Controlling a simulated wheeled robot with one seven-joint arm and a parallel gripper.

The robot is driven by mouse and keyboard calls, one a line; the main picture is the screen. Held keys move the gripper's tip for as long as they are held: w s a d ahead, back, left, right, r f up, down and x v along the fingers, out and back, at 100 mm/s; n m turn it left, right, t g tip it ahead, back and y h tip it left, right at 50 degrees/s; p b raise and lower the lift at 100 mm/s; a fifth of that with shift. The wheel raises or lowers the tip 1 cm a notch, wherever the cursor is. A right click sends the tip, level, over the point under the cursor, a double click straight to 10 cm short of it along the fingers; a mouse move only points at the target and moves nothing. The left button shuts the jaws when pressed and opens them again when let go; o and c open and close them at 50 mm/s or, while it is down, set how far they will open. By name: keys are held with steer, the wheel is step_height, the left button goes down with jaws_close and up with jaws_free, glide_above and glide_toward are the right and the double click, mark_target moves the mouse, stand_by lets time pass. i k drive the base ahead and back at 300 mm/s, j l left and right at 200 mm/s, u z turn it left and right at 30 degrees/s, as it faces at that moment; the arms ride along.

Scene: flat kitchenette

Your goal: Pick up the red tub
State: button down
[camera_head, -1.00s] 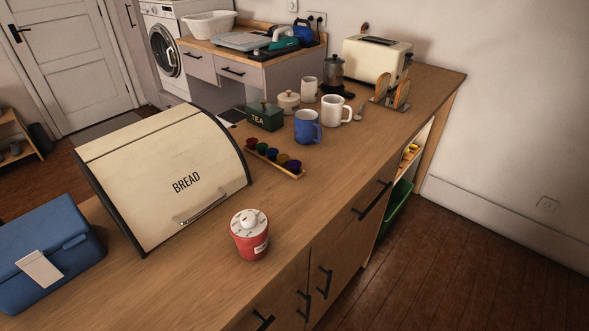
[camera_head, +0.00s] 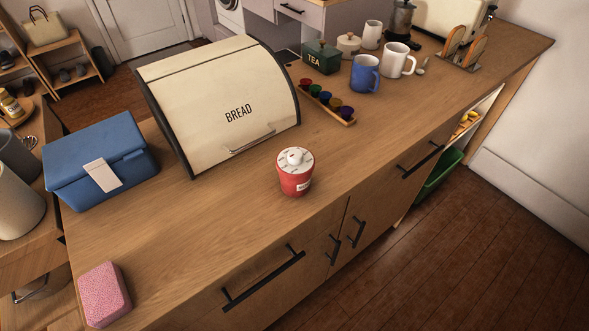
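The red tub (camera_head: 296,181) stands upright on the wooden counter (camera_head: 210,222), near its front edge. It has a white lid with a round white knob and a small pale label on its side. It stands in front of the cream bread bin (camera_head: 212,117), with a gap between them. My gripper is not in view.
A blue box (camera_head: 102,160) and a pink sponge-like block (camera_head: 104,294) are on the counter to the left. A tray of coloured pods (camera_head: 325,101), a blue mug (camera_head: 365,74) and a green tea tin (camera_head: 321,58) stand behind right. Bare counter surrounds the tub.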

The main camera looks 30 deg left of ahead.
mark_target(296, 182)
steer(key=u, duration=0.8)
steer(key=k+j, duration=0.05)
